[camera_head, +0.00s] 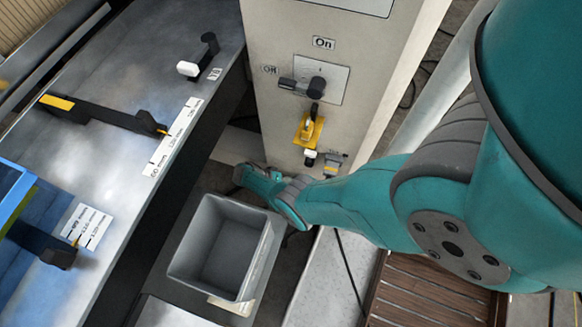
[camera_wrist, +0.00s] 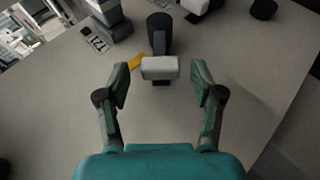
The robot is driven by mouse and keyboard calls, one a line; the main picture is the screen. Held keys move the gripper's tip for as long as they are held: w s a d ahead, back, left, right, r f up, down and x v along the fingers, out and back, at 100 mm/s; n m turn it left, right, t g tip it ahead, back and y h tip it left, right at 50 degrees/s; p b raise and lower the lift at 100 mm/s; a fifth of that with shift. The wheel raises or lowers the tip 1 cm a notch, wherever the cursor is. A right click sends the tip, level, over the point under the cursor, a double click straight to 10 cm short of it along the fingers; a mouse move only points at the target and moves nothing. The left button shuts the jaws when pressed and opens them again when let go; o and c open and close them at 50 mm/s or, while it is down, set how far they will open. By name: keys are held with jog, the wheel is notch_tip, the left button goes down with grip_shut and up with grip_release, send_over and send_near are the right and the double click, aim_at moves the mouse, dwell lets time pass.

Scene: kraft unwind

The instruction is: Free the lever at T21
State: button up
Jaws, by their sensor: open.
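In the wrist view, a dark lever with a pale, blocky tip (camera_wrist: 159,68) stands out from a beige-grey panel. A small label (camera_wrist: 97,44) is on the panel to its left; its print is too small to read surely. A yellow piece (camera_wrist: 136,60) lies just left of the tip. My gripper (camera_wrist: 158,82) is open, with one finger on each side of the tip and a gap on both sides. In the head view my gripper (camera_head: 243,175) is low beside the cabinet, above the bin's far edge. Its fingers are hard to make out there.
The cabinet (camera_head: 262,60) carries a dark switch handle (camera_head: 300,86) with a yellow lock-like piece (camera_head: 308,128) below. A grey bin (camera_head: 185,262) stands below my gripper. A metal table (camera_head: 115,75) with another white-tipped lever (camera_head: 187,69) is at left.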

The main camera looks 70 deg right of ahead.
jog(key=shift+r, duration=0.15)
notch_tip(320, 180, up, 10)
dwell(0.7)
jog(key=shift+f, duration=0.2)
